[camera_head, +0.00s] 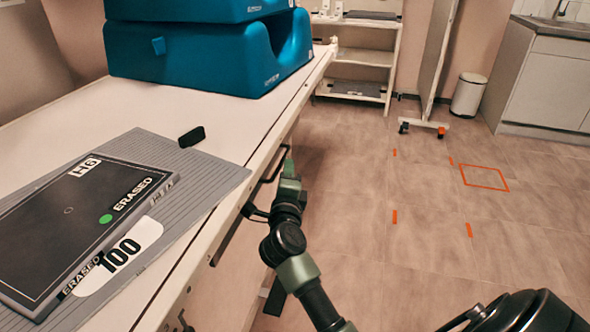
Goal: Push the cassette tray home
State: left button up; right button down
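A dark flat cassette (75,222) marked "ERASED", "H6" and "100", with a green dot, lies at the left. It rests on a grey ridged plate (205,170) on the white table. The plate may be the cassette tray, but I cannot tell for sure. A large teal machine (190,55) stands at the back of the table, with no open slot visible. My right gripper (289,165) is beside the table's front edge, apart from cassette and plate. Its fingers show end-on as one narrow green-tipped shape, so its opening is unclear. My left gripper is out of view.
A small black block (191,137) lies by the plate's back corner. Dark handles (269,167) line the table's front side near my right arm. A white shelf unit (362,60), a wheeled screen (435,60) and a bin (468,95) stand farther back.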

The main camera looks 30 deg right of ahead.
jog(key=w+a, duration=0.2)
jog(key=w, duration=0.1)
jog(key=w+a, duration=0.3)
jog(key=shift+w+a, duration=0.1)
jog(key=shift+a, duration=0.15)
jog(key=shift+a+r, duration=0.1)
jog(key=shift+r, duration=0.1)
